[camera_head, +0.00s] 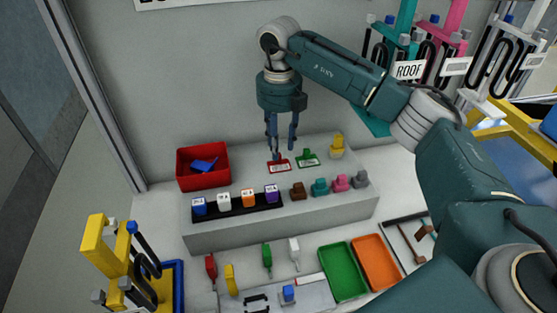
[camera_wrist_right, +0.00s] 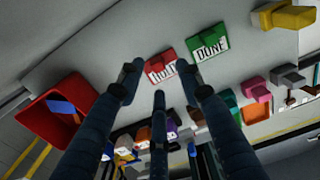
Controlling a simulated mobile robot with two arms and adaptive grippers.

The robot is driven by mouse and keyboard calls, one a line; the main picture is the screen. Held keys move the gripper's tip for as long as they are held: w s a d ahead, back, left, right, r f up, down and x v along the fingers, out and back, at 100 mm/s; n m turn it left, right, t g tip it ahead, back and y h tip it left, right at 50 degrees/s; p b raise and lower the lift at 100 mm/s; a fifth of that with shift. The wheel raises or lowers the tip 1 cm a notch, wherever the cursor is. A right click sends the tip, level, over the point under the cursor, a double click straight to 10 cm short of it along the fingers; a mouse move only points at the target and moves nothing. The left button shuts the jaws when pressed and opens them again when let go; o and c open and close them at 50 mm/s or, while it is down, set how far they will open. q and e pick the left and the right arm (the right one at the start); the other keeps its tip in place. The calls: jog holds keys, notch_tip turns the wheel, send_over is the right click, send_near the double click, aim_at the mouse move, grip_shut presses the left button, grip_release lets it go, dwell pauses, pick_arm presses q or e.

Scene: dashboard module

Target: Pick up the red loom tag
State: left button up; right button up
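A flat red tag (camera_head: 279,166) with a white label lies on top of the grey raised block. In the right wrist view the red tag (camera_wrist_right: 161,68) shows its printed label, partly covered by a finger. My right gripper (camera_head: 283,152) points down just above the red tag, fingers apart and nothing between them. In the wrist view its fingertips (camera_wrist_right: 165,80) reach toward the tag's near side; I cannot tell whether they touch it. A green tag (camera_head: 307,158) reading DONE (camera_wrist_right: 208,44) lies beside it on the right. My left gripper is out of view.
A red bin (camera_head: 203,166) with a blue piece stands left on the block (camera_head: 230,234). A black strip of labelled cubes (camera_head: 237,205) and several coloured parts line its front. A small red piece (camera_head: 211,266), green tray (camera_head: 344,272) and orange tray (camera_head: 375,262) lie below.

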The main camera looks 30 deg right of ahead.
aim_at(279, 162)
notch_tip(279, 162, down, 3)
jog(key=shift+w+f+p, duration=0.1)
jog(key=shift+f+p, duration=0.1)
jog(key=shift+p, duration=0.1)
jog(key=shift+c, duration=0.2)
jog(key=c, duration=0.8)
jog(key=shift+r, duration=0.15)
